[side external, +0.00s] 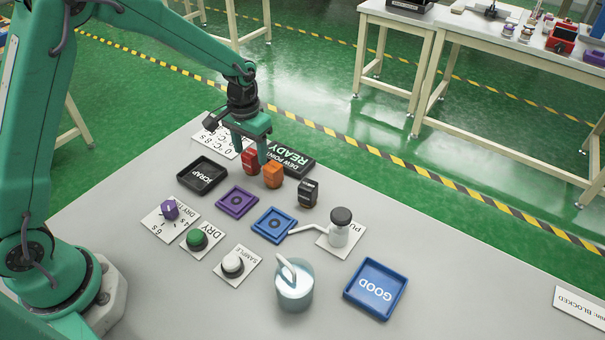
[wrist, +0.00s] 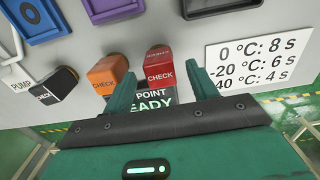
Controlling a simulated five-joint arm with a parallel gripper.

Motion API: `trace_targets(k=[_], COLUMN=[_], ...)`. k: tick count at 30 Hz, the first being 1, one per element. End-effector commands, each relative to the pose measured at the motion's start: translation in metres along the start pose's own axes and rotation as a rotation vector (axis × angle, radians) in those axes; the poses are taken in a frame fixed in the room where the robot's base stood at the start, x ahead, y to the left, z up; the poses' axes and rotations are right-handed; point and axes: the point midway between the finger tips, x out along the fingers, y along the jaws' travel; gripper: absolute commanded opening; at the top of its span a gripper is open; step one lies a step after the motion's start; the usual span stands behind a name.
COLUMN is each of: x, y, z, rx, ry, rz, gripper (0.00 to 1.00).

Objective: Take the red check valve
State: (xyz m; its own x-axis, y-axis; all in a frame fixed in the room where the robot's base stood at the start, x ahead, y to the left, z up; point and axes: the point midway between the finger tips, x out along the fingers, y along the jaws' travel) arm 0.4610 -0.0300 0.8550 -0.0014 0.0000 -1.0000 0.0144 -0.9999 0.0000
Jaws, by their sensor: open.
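The red check valve (side external: 250,162) is a small block marked CHECK, standing on the grey table in a row with an orange check valve (side external: 272,175) and a black check valve (side external: 308,193). My gripper (side external: 250,149) is open and empty, with its fingers pointing down around the red valve's top in the side view. In the wrist view the red valve (wrist: 159,68) shows between the two fingertips (wrist: 161,84), slightly beyond them. The orange valve (wrist: 107,75) is just left of the left finger. I cannot tell whether any finger touches a valve.
A READY dew point display (side external: 291,158) lies behind the valves. The black SCRAP tray (side external: 202,176), purple tray (side external: 237,202) and small blue tray (side external: 274,225) are nearby. A pump bottle (side external: 339,230), metal pot (side external: 294,287) and blue GOOD tray (side external: 376,289) stand nearer the front.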

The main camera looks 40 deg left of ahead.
Motion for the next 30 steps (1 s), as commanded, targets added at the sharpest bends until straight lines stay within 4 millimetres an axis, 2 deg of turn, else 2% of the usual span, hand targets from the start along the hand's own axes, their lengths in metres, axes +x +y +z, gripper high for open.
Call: trace_targets(k=[3, 8, 23, 25, 30], x=[0.015, 0.026, 0.027, 0.027, 0.026], y=[-0.001, -0.001, -0.001, -0.001, -0.001], z=[0.0, 0.0, 0.0, 0.0, 0.0], rx=[0.0, 0.0, 0.0, 0.0, 0.0], ry=[-0.003, 0.0, 0.001, 0.001, 0.001], rz=[0.0, 0.0, 0.0, 0.0, 0.0], gripper=[0.58, 0.58, 0.58, 0.5, 0.17])
